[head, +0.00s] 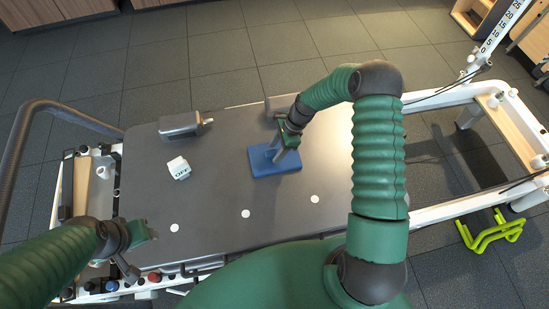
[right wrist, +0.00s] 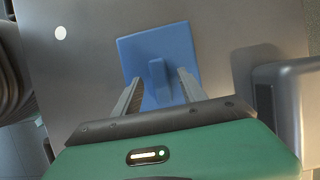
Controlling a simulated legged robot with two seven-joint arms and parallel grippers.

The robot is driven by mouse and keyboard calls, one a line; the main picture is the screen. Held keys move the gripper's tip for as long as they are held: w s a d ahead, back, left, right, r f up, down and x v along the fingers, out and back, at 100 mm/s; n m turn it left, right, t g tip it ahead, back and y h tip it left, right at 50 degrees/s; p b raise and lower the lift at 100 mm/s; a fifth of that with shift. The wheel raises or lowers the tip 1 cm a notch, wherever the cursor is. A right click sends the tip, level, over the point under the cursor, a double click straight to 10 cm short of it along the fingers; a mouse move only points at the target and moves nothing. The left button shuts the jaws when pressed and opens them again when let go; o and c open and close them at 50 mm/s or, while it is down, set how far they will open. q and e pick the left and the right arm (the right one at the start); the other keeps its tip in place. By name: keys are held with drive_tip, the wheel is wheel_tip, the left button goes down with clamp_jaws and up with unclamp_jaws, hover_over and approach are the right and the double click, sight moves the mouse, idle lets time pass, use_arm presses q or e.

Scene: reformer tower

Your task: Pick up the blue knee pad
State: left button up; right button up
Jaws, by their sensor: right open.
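The blue knee pad (head: 262,166) lies flat on the grey reformer carriage, right of its middle. In the right wrist view the pad (right wrist: 140,48) has an upright blue grip in its middle. My right gripper (head: 279,153) is over the pad, pointing down. In the right wrist view its two fingers (right wrist: 160,77) stand apart on either side of the blue grip, with gaps showing. Whether the fingertips touch the pad is unclear. My left gripper (head: 146,232) is at the carriage's near left edge, away from the pad; its jaws are too small to judge.
On the carriage (head: 230,205) are a grey shoulder block (head: 180,125) and a white cube marked OFF (head: 179,168), left of the pad. Another grey block (right wrist: 280,95) stands close beside the pad. Lime-green handles (head: 490,232) lie on the floor at right.

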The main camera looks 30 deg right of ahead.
drive_tip(key=shift+w+a+f, duration=0.1)
drive_tip(key=shift+a+f, duration=0.05)
drive_tip(key=shift+f, duration=0.05)
drive_tip(key=shift+d, duration=0.25)
drive_tip(key=c, duration=0.4)
drive_tip(key=shift+d, duration=0.15)
drive_tip(key=c, duration=0.4)
drive_tip(key=shift+c, duration=1.3)
drive_tip(key=shift+a, duration=0.25)
clamp_jaws()
drive_tip(key=shift+r, duration=0.1)
